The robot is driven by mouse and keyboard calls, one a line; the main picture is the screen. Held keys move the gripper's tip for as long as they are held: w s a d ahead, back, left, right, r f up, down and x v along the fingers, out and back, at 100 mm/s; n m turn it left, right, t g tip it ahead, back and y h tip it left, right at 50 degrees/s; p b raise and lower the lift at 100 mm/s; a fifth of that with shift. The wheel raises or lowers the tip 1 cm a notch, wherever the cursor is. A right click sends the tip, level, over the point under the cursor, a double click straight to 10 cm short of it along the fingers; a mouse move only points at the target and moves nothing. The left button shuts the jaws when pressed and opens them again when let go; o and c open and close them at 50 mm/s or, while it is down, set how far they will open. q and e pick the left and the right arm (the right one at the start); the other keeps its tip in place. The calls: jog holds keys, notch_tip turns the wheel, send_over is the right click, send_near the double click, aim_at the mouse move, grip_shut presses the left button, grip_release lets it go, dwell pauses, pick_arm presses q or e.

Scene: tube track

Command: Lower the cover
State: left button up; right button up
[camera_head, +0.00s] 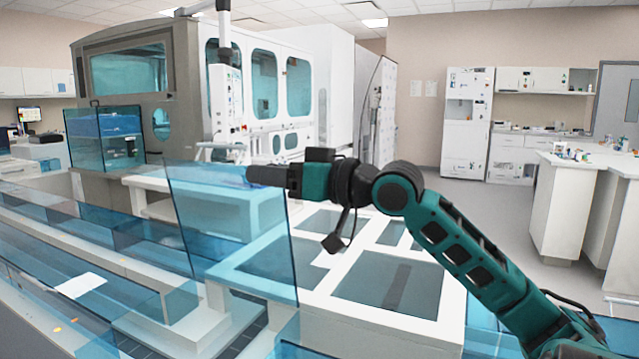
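The cover looks to be a clear blue panel (235,235) that stands raised and slightly tilted over the track in the middle of the head view. The tube track (95,255) runs along the left under clear blue walls. My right gripper (254,174) comes in from the right, roughly level, its dark tip pointing left at the panel's upper right corner. The tip overlaps the panel's top edge in the picture. I cannot tell whether it touches or grips the panel, as the fingers are seen side-on. My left gripper is out of view.
A white frame with grey inset plates (395,287) lies beneath my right arm. A large grey and white machine (190,95) stands behind the track. A white counter (590,165) stands at the right, with open floor between.

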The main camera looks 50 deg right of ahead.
jog(key=b+v, duration=0.4)
jog(key=v, duration=1)
dwell(0.8)
dwell(0.7)
